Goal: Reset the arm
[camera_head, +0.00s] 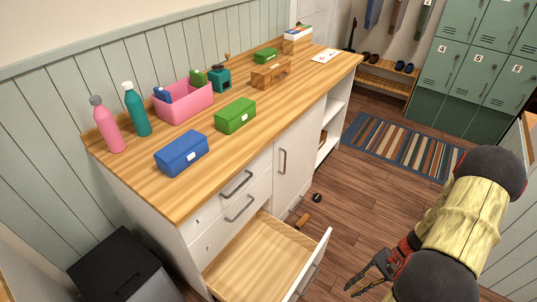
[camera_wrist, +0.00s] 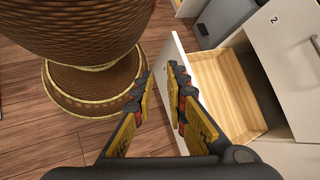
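My arm reaches in from the right edge of the head view, and my gripper (camera_head: 371,270) hangs low over the wooden floor, right of the open drawer (camera_head: 250,255). In the wrist view, the two fingers of my gripper (camera_wrist: 160,75) stand apart with a narrow gap between them. Nothing is held between them. The open drawer also shows in the wrist view (camera_wrist: 232,90), to the right of the fingers; the part of it in view is empty. My gripper looks apart from the drawer front.
A wooden-topped white cabinet (camera_head: 285,155) carries bottles, a pink bin (camera_head: 185,103), a blue box (camera_head: 182,154) and green boxes. A black bin (camera_head: 118,268) stands at left. Small items (camera_head: 303,219) lie on the floor. Lockers (camera_head: 470,65) stand behind a striped rug (camera_head: 400,147).

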